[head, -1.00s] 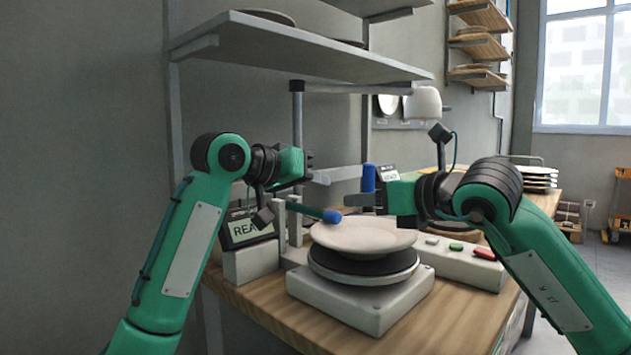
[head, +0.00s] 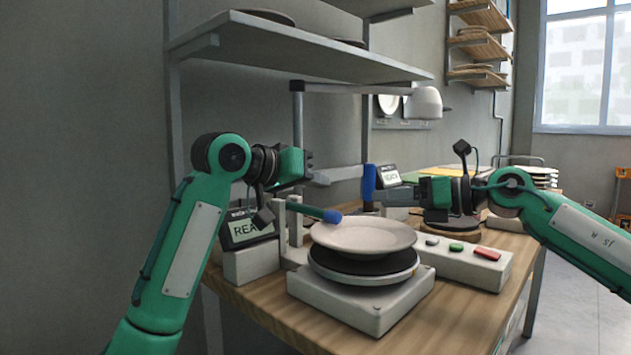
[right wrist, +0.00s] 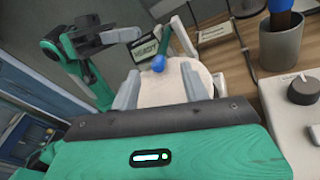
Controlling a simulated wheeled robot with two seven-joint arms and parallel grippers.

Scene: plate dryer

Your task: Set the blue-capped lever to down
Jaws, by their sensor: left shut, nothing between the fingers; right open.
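The blue-capped lever (head: 318,212) sticks out from a pale post beside the plate stand in the head view. Its rod points right and slightly downward, and its cap is above the left rim of the plate. In the right wrist view the blue cap (right wrist: 158,63) shows between my fingers, further off in front of the pale plate. My right gripper (head: 376,196) is open and empty, right of the lever and apart from it. My left gripper (head: 338,175) is shut and empty, above the lever and apart from it.
The plate (head: 362,234) rests on a round platform over a white base (head: 345,305). A button box (head: 465,262) stands to the right. A blue handle (head: 369,182) stands upright behind; a dark cup (right wrist: 282,42) shows at upper right. A sign (head: 250,228) stands left, and a shelf (head: 300,50) overhangs.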

